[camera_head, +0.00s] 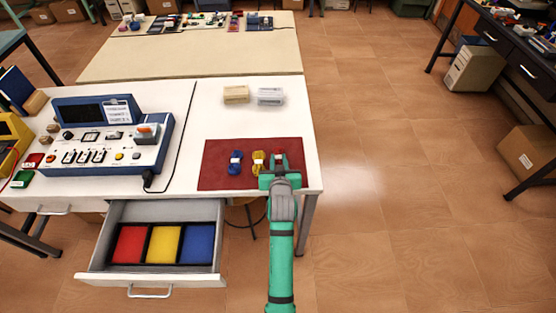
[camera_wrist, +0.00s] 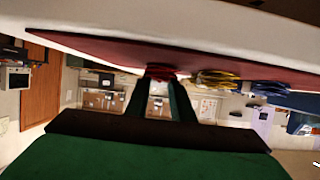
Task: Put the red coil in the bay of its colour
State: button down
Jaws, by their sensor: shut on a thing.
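The red coil (camera_head: 279,155) is at the right end of the dark red mat (camera_head: 221,175), mostly hidden behind my gripper (camera_head: 279,165) in the head view. In the wrist view, which looks upside down, the red coil (camera_wrist: 160,71) sits between the fingertips of my gripper (camera_wrist: 159,83), at the mat (camera_wrist: 110,48). My gripper is shut on it. I cannot tell whether the coil is clear of the mat. The open drawer at the front left has a red bay (camera_head: 129,244), a yellow bay (camera_head: 163,244) and a blue bay (camera_head: 197,243), all empty.
A yellow coil (camera_head: 258,162) lies just left of the red one, and a blue coil (camera_head: 235,163) farther left. A blue instrument console (camera_head: 110,140) stands at the table's left. Two small boxes, one tan (camera_head: 236,94) and one grey (camera_head: 270,96), stand behind the mat.

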jog(key=c, duration=1.5)
grip_release()
jog(key=shift+a+f, duration=0.1)
jog(key=shift+f, duration=0.05)
jog(key=shift+c, duration=0.2)
jog(key=s+a+r, duration=0.1)
jog(key=s, duration=2.2)
jog(key=s+a+r+t, duration=0.1)
jog(key=s+r, duration=0.1)
jog(key=s, duration=2.2)
jog(key=shift+s+a+r+t, duration=0.15)
jog(key=shift+r+t, duration=0.1)
jog(key=shift+t, duration=0.05)
jog(key=shift+s+r, duration=0.2)
jog(key=shift+c, duration=1.1)
jog(key=shift+s, duration=0.2)
